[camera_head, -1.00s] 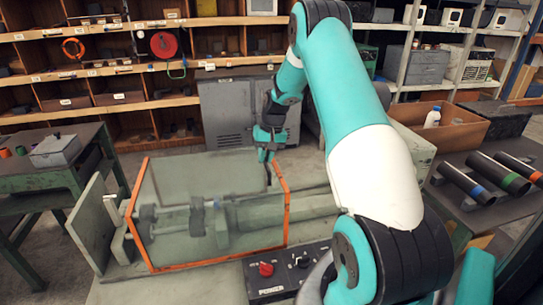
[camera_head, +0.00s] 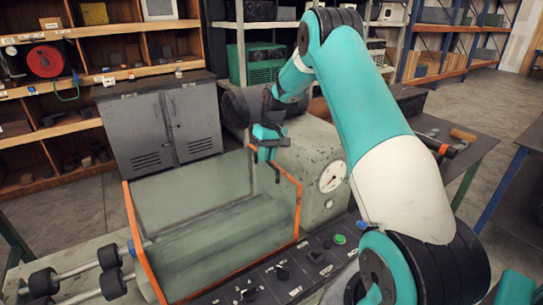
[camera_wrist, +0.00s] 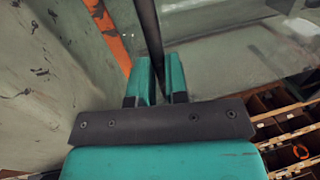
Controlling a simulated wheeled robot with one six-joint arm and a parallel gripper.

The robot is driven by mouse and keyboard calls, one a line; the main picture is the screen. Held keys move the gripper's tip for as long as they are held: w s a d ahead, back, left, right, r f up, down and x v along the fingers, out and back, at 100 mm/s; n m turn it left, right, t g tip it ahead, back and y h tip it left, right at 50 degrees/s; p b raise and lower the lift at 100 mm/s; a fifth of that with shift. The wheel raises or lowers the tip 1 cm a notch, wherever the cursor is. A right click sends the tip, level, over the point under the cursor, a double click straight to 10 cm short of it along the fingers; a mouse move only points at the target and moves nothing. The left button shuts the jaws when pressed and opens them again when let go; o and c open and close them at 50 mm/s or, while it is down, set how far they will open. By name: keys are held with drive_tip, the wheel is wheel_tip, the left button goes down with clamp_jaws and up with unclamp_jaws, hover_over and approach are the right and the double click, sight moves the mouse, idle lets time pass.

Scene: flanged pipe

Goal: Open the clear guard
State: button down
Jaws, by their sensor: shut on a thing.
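The clear guard (camera_head: 215,215) is a transparent box with orange edges, at the right end of the machine bed against the grey housing. My gripper (camera_head: 270,158) is at its upper right edge. In the wrist view, my gripper (camera_wrist: 160,82) has its two teal fingers shut on a dark upright bar, the guard handle (camera_wrist: 150,35). An orange edge of the guard (camera_wrist: 108,35) runs just left of the fingers. Black rollers on shafts (camera_head: 75,280) lie outside the guard at the lower left. The handle's far end is out of the wrist view.
The housing with a round dial (camera_head: 332,176) stands right of the guard. A control panel with knobs and a green button (camera_head: 290,270) runs along the front. A grey cabinet (camera_head: 160,125) stands behind. Shelves fill the back, and open floor shows at the right.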

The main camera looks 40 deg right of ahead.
drive_tip(key=shift+w+d+r, duration=0.15)
drive_tip(key=shift+d, duration=0.2)
drive_tip(key=c, duration=1.1)
unclamp_jaws()
drive_tip(key=d+r, duration=0.1)
drive_tip(key=r, duration=0.4)
drive_tip(key=d+r, duration=0.1)
drive_tip(key=r, duration=0.5)
drive_tip(key=d+r, duration=0.1)
drive_tip(key=r, duration=0.5)
drive_tip(key=shift+s+d, duration=0.2)
drive_tip(key=shift+s, duration=0.2)
